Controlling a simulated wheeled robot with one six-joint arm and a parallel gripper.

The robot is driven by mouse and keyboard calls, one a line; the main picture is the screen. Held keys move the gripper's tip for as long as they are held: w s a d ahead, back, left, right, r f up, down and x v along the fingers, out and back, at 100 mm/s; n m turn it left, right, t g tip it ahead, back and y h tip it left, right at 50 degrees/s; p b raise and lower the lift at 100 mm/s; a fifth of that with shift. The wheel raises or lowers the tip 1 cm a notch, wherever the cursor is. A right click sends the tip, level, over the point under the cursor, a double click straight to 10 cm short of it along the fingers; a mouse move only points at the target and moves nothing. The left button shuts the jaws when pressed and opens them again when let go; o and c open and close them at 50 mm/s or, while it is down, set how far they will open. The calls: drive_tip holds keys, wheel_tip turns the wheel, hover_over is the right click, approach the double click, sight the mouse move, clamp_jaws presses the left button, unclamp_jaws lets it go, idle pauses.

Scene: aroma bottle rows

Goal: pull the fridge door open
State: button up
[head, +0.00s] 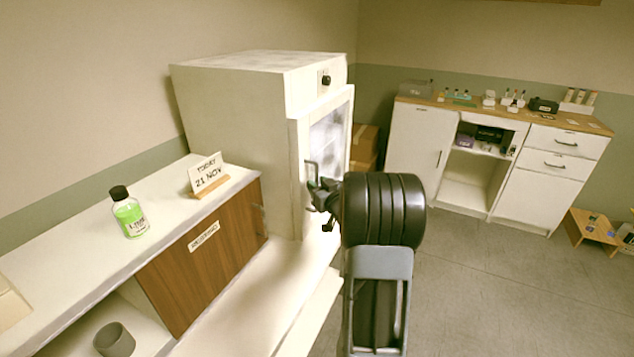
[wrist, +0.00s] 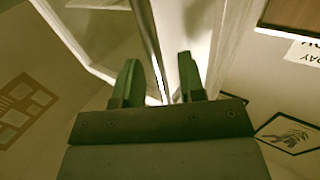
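An upright handle (head: 311,172) is on the door's near side. My gripper (head: 323,192) is at the lower part of this handle. In the wrist view my gripper (wrist: 158,80) has its two fingers apart, with a narrow upright bar, likely the handle, between them. Gaps show beside the bar. My arm hides part of the door's lower right.
A lime bottle (head: 130,212) and a date sign (head: 207,176) stand on the left counter (head: 75,240). A grey cup (head: 114,340) is below. A white cabinet (head: 417,140) stands at the back right. The floor (head: 480,280) right of my arm is clear.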

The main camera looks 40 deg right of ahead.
drive_tip(key=shift+w, duration=0.6)
clamp_jaws()
drive_tip(key=shift+d, duration=0.1)
